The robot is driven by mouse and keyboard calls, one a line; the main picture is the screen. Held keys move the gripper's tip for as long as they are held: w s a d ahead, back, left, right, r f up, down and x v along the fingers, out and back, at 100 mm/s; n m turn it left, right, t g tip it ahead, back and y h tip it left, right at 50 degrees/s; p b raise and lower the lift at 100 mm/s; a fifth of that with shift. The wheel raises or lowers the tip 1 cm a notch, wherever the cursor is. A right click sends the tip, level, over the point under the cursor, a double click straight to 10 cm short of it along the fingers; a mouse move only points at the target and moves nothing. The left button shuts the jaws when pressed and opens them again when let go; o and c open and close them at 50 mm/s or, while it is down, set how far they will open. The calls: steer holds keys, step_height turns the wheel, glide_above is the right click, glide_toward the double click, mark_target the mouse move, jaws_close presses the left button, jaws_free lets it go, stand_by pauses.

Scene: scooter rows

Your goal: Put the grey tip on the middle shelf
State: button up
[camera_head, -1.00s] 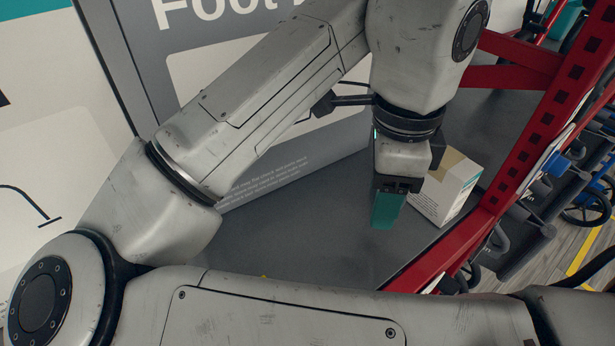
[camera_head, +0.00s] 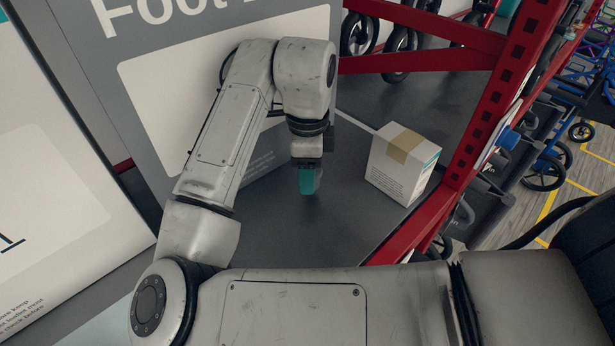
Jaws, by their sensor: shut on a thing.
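My gripper (camera_head: 307,180), with teal fingers, points down over a dark grey shelf (camera_head: 335,230) framed by red metal. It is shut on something. The grey tip cannot be made out; the fingers hide what is between them. The gripper is to the left of a white carton, with bare shelf between them in the picture. I cannot tell whether the fingers touch the shelf, or which level of the rack this is.
The white carton with brown tape (camera_head: 402,162) stands on the shelf. A red perforated upright (camera_head: 500,95) rises at the right. A large grey printed panel (camera_head: 150,60) stands behind my arm. Scooters and wheels (camera_head: 545,172) are beyond the rack at right. Bare shelf lies around the gripper.

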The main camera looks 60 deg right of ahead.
steer(key=shift+f, duration=1.15)
steer(key=shift+f, duration=0.2)
steer(key=o, duration=1)
steer(key=shift+r, duration=0.1)
